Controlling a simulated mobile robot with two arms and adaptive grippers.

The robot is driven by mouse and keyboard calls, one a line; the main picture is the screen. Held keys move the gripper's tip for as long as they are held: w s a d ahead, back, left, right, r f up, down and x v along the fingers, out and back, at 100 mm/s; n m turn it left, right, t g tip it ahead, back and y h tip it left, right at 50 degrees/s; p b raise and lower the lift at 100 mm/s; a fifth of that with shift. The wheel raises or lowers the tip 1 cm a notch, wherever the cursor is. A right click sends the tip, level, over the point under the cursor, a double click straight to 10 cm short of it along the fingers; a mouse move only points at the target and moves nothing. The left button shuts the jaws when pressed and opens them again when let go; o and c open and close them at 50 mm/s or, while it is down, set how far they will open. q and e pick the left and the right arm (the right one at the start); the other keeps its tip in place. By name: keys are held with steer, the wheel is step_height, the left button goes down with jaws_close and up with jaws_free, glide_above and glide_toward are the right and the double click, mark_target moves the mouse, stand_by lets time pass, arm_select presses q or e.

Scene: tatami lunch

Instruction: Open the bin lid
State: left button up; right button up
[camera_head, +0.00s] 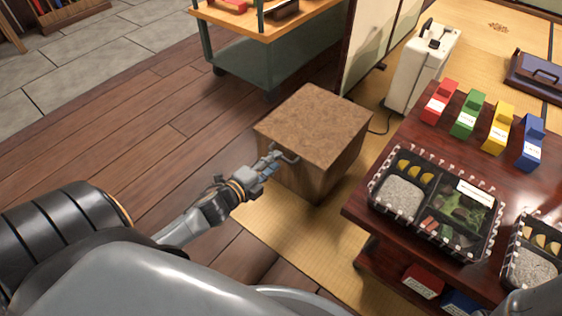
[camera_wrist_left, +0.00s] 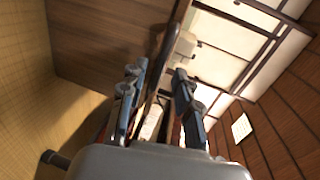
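The bin is a brown wooden box (camera_head: 304,178) with a speckled brown lid (camera_head: 316,122), standing on the floor in the middle of the head view. The lid lies flat and closed on top. A metal handle (camera_head: 287,156) sits at its near left edge. My left gripper (camera_head: 268,166) is at this handle. In the left wrist view my left gripper's blue-grey fingers (camera_wrist_left: 158,85) stand apart, with a dark bar, seemingly the handle, between them. Gaps show beside the bar; I cannot tell if either finger touches it. My right gripper is not in view.
A dark red table (camera_head: 362,212) with a bento box (camera_head: 381,212) and several coloured blocks stands close at the right. A green cart (camera_head: 262,55) is behind the bin, and a white appliance (camera_head: 420,65) behind right. Wooden floor (camera_head: 150,125) at left is clear.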

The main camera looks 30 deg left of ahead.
arm_select(q)
steer(key=shift+b+x, duration=0.7)
steer(key=shift+x, duration=1.35)
steer(key=shift+c, duration=0.4)
jaws_close()
